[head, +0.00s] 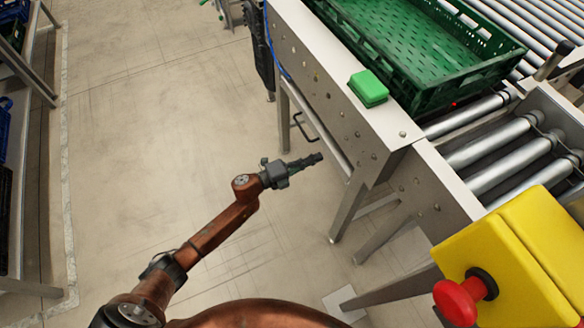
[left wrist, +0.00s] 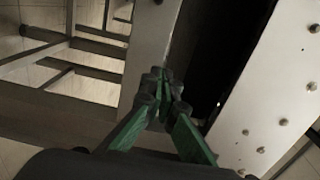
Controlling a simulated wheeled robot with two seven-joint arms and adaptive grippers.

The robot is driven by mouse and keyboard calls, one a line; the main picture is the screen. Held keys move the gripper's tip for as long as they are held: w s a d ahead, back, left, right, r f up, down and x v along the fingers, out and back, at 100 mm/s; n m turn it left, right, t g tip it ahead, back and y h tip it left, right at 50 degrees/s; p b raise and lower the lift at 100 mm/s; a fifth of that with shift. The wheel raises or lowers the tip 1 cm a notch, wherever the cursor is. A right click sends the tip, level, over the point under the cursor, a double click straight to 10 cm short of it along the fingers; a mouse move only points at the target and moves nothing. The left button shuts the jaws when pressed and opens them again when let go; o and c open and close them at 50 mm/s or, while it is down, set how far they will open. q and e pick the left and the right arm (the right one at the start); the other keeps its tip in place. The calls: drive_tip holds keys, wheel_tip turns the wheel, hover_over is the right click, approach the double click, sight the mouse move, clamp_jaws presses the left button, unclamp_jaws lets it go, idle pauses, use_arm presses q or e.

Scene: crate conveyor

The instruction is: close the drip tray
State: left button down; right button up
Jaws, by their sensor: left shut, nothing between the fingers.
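The drip tray (head: 322,138) appears as a narrow metal edge under the side of the conveyor in the head view, with a dark bar handle (head: 302,128) sticking out toward the aisle. How far the tray stands out is hard to tell. My left gripper (head: 319,157) is shut and empty, beside the conveyor, below and right of the handle in the picture. Whether it touches the tray cannot be told. In the left wrist view its green-padded fingers (left wrist: 163,85) are together beside a grey metal panel and a dark gap. My right gripper is not in view.
The conveyor's side panel (head: 350,120) carries a green button (head: 368,88). A green crate (head: 430,95) rests on the rollers. A yellow box with a red emergency button (head: 460,300) stands at lower right. The floor (head: 150,130) on the left is clear, with shelving at the far left.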

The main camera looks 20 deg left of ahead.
use_arm(q)
drive_tip(key=p+v, duration=0.2)
drive_tip(key=v, duration=0.8)
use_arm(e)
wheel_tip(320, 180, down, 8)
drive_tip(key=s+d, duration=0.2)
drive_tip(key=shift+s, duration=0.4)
